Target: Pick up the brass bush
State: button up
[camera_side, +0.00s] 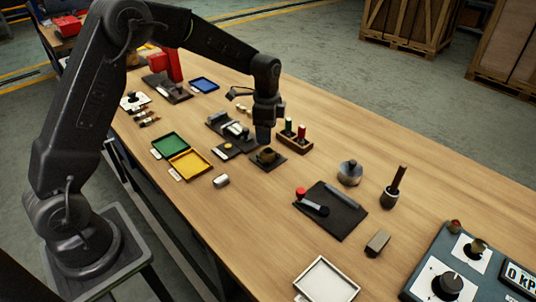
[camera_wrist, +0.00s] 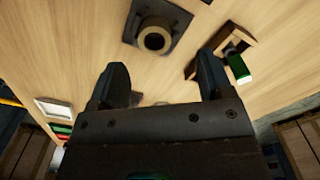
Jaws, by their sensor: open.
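The brass bush (camera_side: 267,154) stands on a small dark plate (camera_side: 281,163) on the wooden table in the side view. In the wrist view the bush (camera_wrist: 154,36) shows as a tan ring with a dark bore, on its dark plate (camera_wrist: 183,18). My gripper (camera_side: 263,139) points down just above and behind the bush in the side view. In the wrist view its two fingers (camera_wrist: 162,76) are apart with nothing between them. The bush lies beyond the fingertips, near the picture's top, and does not appear touched.
A wooden block (camera_side: 294,146) with red and green cylinders stands close to my gripper's right. A dark plate with grey parts (camera_side: 224,124) lies to its left. Green (camera_side: 170,145) and yellow (camera_side: 189,164) trays lie farther left. Bare table lies in front of the bush.

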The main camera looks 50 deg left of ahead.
aim_at(267, 147)
jog(key=shift+s+d+f, duration=0.15)
jog(key=shift+f, duration=1.45)
jog(key=shift+s+d+f, duration=0.1)
jog(key=shift+s+f, duration=0.05)
jog(key=shift+f, duration=1.4)
jog(key=c, duration=1.1)
jog(key=shift+r, duration=0.15)
jog(key=shift+r, duration=0.55)
notch_tip(267, 147, up, 3)
jog(key=shift+w, duration=0.1)
jog(key=s+a+r, duration=0.6)
jog(key=a, duration=0.4)
jog(key=shift+r, duration=0.3)
